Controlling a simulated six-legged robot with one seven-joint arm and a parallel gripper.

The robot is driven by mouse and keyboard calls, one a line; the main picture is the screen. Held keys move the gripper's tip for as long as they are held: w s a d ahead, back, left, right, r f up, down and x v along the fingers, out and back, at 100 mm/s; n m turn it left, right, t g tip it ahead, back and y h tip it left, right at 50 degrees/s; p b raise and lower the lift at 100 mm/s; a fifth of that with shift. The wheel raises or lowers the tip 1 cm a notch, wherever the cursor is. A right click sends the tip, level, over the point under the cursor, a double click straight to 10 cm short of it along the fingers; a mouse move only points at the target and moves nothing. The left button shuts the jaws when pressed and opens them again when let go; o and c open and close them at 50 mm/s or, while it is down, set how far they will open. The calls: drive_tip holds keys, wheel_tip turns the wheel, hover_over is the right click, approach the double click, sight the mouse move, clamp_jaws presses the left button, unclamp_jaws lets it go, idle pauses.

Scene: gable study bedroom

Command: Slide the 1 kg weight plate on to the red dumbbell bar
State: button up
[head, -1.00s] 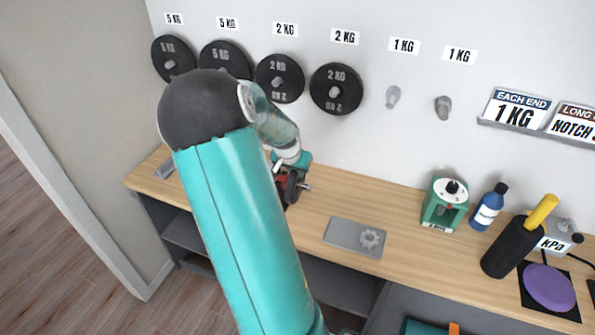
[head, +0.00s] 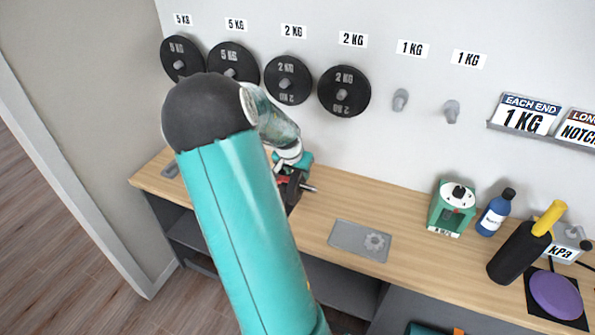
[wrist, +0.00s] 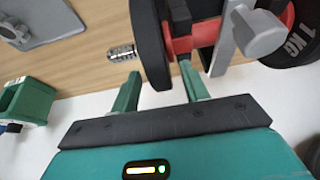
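In the wrist view the red dumbbell bar (wrist: 206,30) sits in a grey holder. A black weight plate (wrist: 149,38), seen nearly edge-on, is around the bar near its left end, and the silver bar tip (wrist: 122,53) sticks out beyond it. The other plate (wrist: 303,38), marked 1 KG, is at the bar's right end. My gripper (wrist: 160,72) has its two green fingers apart, one on each side of the near plate's rim. A gap shows beside the right finger. In the head view my arm hides most of the bar (head: 285,182).
The two 1 KG wall pegs (head: 400,99) are bare. Larger plates (head: 344,91) hang left of them. A green device (head: 443,214), a blue bottle (head: 494,212) and a black cylinder (head: 506,262) stand farther right.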

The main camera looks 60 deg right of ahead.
drive_tip(key=w+v, duration=0.1)
drive_tip(key=v, duration=1.2)
drive_tip(key=shift+s+r, duration=0.4)
drive_tip(key=shift+s, duration=0.05)
drive_tip(key=shift+a, duration=0.15)
